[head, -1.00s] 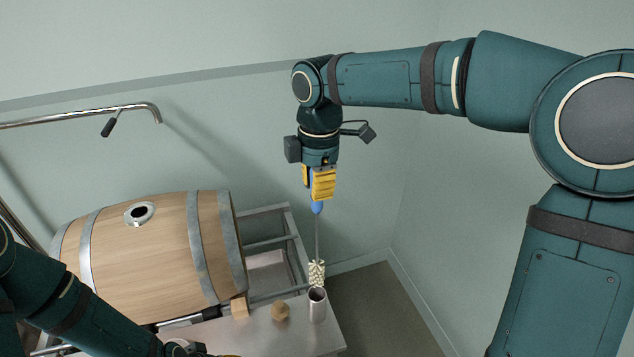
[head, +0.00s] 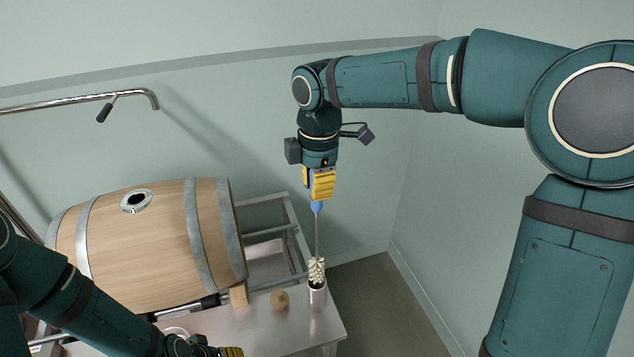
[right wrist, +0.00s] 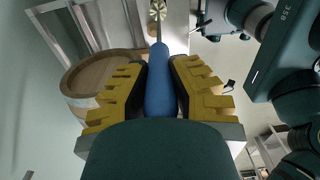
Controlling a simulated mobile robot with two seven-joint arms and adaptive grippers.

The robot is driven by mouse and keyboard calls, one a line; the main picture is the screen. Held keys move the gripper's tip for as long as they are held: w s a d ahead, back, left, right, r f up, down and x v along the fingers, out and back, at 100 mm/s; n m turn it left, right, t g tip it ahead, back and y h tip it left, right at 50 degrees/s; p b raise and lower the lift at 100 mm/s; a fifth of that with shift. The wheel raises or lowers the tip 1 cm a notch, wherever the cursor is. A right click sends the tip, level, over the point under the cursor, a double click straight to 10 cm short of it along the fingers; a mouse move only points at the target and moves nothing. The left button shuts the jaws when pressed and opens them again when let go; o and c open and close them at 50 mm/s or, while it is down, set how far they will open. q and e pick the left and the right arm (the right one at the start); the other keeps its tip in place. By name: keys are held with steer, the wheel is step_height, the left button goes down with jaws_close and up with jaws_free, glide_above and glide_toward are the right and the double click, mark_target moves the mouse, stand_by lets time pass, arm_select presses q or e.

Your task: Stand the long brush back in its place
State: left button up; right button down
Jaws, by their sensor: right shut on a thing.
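The long brush has a blue handle (head: 317,207), a thin metal shaft and a cream bristle head (head: 316,270). My right gripper (head: 319,188) is shut on the blue handle and holds the brush upright, bristles down. The blue handle also shows between the yellow fingers in the right wrist view (right wrist: 159,85). A steel cylindrical holder (head: 318,299) stands on the steel table. The bristle head overlaps the holder's mouth; I cannot tell how far it is inside. My left gripper (head: 231,352) shows only partly at the bottom edge, and its opening is hidden.
A wooden barrel (head: 140,240) with steel hoops lies on a rack left of the holder. A small tan bung-like piece (head: 279,299) sits on the table (head: 290,335) beside the holder. A metal pipe (head: 80,102) runs along the wall. Floor is clear to the right.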

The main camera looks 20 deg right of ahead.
stand_by(0.3)
step_height(320, 180, down, 12)
steer(key=b, duration=0.7)
stand_by(1.6)
steer(key=c, duration=0.9)
jaws_free()
steer(key=shift+r, duration=0.1)
step_height(320, 180, up, 12)
steer(key=shift+d+f, duration=0.1)
steer(key=shift+d, duration=0.05)
